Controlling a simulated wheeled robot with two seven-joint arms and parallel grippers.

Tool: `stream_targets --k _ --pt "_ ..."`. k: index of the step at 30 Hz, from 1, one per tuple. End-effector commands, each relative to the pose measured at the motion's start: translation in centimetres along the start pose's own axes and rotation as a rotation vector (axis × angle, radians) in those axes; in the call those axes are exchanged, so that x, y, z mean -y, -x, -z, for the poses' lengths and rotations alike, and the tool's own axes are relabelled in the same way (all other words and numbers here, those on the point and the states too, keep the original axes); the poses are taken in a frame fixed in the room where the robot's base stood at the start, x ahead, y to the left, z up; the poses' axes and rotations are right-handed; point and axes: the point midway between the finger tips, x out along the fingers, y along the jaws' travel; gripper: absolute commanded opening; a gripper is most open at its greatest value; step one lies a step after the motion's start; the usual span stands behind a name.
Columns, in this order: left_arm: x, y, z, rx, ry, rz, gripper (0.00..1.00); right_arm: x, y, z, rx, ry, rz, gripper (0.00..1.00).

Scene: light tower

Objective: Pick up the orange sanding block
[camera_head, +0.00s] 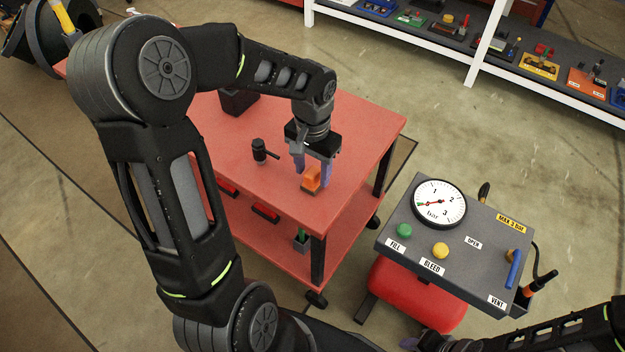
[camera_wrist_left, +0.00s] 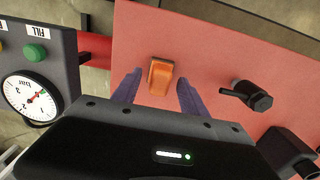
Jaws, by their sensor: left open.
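The orange sanding block (camera_head: 311,181) lies on the top of the red cart (camera_head: 352,128), near its front edge. My left gripper (camera_head: 313,172) is open and points down over the block. In the left wrist view the block (camera_wrist_left: 161,77) shows between and just beyond the two purple fingertips of the left gripper (camera_wrist_left: 157,84), with a gap on each side. I cannot tell how far above the cart top the fingertips are.
A grey panel (camera_head: 400,225) with a pressure gauge (camera_head: 439,203) and buttons stands right of the cart. The cart top right of the block is clear.

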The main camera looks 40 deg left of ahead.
Motion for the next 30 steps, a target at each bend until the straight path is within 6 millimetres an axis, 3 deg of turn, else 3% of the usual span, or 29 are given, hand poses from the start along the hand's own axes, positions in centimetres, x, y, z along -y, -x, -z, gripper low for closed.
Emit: stream_targets --k 4,21,30 --pt "0.02 -1.15 -0.02 0.000 0.001 0.000 0.51 -0.08 -0.22 0.00 0.000 0.000 0.000 0.36" --pt "0.03 -1.09 0.01 -0.001 0.001 0.000 0.51 -0.07 -0.18 -0.01 0.000 0.000 0.000 0.36" --pt "0.03 -1.09 0.01 -0.001 0.001 0.000 0.27 -0.07 -0.18 -0.01 0.000 0.000 0.000 0.36"
